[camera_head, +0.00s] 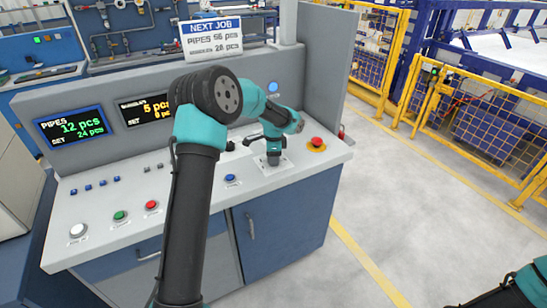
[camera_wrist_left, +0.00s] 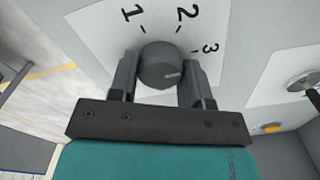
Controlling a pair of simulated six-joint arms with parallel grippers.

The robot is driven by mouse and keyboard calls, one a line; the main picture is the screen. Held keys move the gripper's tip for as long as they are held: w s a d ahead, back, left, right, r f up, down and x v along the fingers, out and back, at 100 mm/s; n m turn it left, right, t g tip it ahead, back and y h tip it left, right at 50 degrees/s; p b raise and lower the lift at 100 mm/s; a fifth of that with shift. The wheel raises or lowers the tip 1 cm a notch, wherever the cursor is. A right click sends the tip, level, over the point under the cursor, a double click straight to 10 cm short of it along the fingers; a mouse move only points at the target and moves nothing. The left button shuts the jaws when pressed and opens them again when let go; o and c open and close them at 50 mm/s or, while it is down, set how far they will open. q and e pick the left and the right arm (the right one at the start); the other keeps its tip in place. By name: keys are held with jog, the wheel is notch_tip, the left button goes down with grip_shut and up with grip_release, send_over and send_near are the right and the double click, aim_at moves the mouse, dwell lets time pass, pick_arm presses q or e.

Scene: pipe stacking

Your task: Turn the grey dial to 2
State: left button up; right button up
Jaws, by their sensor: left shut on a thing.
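The grey dial (camera_wrist_left: 158,62) is a round knob on a white plate marked 1, 2 and 3 in the left wrist view. Its light pointer line lies on the right side of its face, closer to the 3 than to the 1 or 2. My left gripper (camera_wrist_left: 161,78) is shut on the dial, with one finger on each side. In the head view my left gripper (camera_head: 273,157) points down at the white dial plate (camera_head: 286,166) on the console, and hides the dial. My right gripper is out of view; only part of that arm shows at bottom right.
The grey console (camera_head: 110,235) has a red stop button (camera_head: 317,143) just right of the dial plate. A blue button (camera_head: 231,179) and green (camera_head: 120,215), red (camera_head: 151,205) and white (camera_head: 78,230) buttons sit to the left. Display screens stand behind.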

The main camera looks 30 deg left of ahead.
pick_arm(q)
jog(key=shift+n, duration=0.3)
jog(key=n, duration=0.4)
jog(key=shift+n, duration=0.3)
jog(key=n, duration=0.4)
dwell(0.4)
jog(key=o, duration=0.9)
jog(key=shift+o, duration=0.2)
jog(key=shift+r, duration=0.1)
notch_tip(320, 180, up, 17)
jog(key=shift+r, duration=0.15)
